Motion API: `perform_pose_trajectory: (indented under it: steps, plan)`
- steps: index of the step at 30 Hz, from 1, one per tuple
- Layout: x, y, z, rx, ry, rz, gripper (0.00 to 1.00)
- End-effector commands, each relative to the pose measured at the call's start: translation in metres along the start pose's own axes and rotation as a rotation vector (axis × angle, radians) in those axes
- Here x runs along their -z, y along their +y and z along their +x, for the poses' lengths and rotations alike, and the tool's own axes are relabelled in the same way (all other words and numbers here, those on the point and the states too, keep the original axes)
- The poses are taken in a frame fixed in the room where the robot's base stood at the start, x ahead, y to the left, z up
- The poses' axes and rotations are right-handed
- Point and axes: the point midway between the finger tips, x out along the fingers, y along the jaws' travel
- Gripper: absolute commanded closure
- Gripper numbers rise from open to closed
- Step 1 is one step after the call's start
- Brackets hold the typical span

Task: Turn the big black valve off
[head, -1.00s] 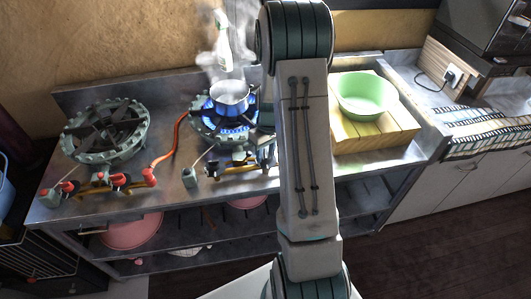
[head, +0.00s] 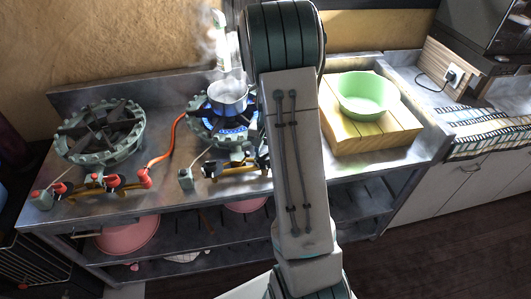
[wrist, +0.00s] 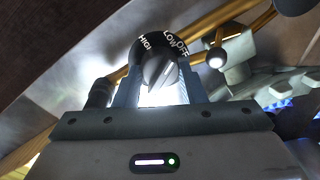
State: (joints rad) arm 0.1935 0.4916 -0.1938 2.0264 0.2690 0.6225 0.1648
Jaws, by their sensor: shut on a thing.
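The big black valve (wrist: 158,70) is a round knob with a pointed ridge, marked HIGH, LOW and OFF, in the wrist view. My gripper (wrist: 158,88) is shut on it, one finger on each side. The ridge tips up and slightly right, toward the LOW and OFF side; I cannot tell its exact setting. In the head view my arm hides the gripper and the held knob.
An unlit left burner (head: 98,133) has a brass pipe and red-and-black valves (head: 115,180) in front. A red hose (head: 165,152) runs between the burners. A green bowl (head: 368,95) stands on a wooden block (head: 375,132) at the right. Brass pipes (wrist: 235,15) pass close to my gripper.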

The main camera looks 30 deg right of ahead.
Motion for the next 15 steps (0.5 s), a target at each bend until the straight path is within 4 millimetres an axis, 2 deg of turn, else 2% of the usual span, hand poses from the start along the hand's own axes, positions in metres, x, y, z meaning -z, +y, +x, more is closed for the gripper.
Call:
perform_pose_trajectory:
  steps: [15]
  plan:
    - [-0.0014,-0.0002,-0.0013,0.001,0.028,0.403,0.86]
